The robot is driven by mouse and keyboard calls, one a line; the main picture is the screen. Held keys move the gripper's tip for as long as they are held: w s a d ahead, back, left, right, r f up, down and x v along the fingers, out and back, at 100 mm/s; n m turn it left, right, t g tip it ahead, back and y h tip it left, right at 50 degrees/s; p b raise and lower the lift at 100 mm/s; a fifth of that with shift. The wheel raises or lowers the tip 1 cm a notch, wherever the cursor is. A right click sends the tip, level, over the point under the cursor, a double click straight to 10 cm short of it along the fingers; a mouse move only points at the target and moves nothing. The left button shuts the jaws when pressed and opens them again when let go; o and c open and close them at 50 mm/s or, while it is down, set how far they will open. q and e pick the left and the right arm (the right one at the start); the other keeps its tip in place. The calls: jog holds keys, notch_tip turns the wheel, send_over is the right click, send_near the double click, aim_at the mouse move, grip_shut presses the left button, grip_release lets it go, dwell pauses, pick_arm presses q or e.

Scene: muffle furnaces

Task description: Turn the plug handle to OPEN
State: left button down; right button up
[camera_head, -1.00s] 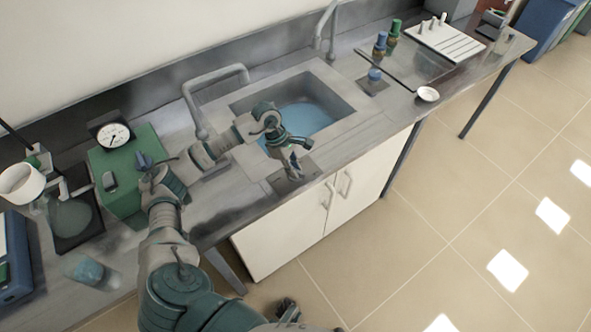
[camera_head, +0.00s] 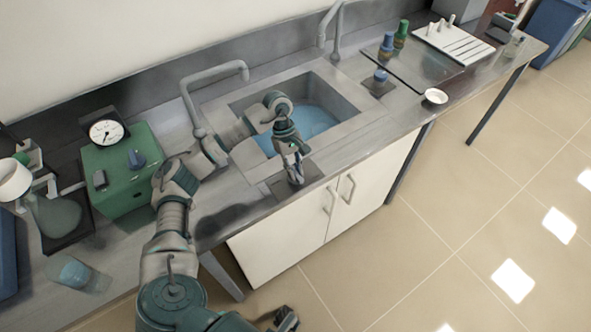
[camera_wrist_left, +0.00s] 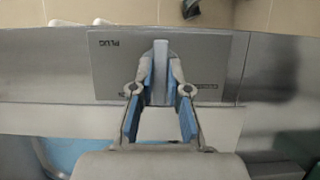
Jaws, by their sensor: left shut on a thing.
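The plug plate (camera_wrist_left: 112,70) is a flat grey panel in the counter in front of the sink, with PLUG lettered upside down at its left in the left wrist view. It also shows in the head view (camera_head: 313,171). The plug handle (camera_wrist_left: 160,65) is a narrow upright fin standing near the plate's middle. My left gripper (camera_wrist_left: 160,80) is shut on the handle, with a finger on each side of it; in the head view it points down at the plate (camera_head: 293,172). Small lettering at the plate's right is too blurred to read.
The sink (camera_head: 315,118) with blue water lies behind the plate, with a bent faucet (camera_head: 215,75) at its left. A green box (camera_head: 120,170) with a dial stands left of my arm. White cabinet doors (camera_head: 300,225) are below the counter's front edge.

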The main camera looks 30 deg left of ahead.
dwell(0.3)
pick_arm(q)
jog(key=c, duration=1.4)
grip_release()
jog(key=shift+w, duration=0.1)
jog(key=shift+o, duration=1.3)
jog(key=shift+a, duration=0.1)
jog(key=v, duration=1.1)
jog(key=shift+a+r, duration=0.25)
jog(key=shift+r, duration=0.1)
jog(key=shift+f, duration=0.1)
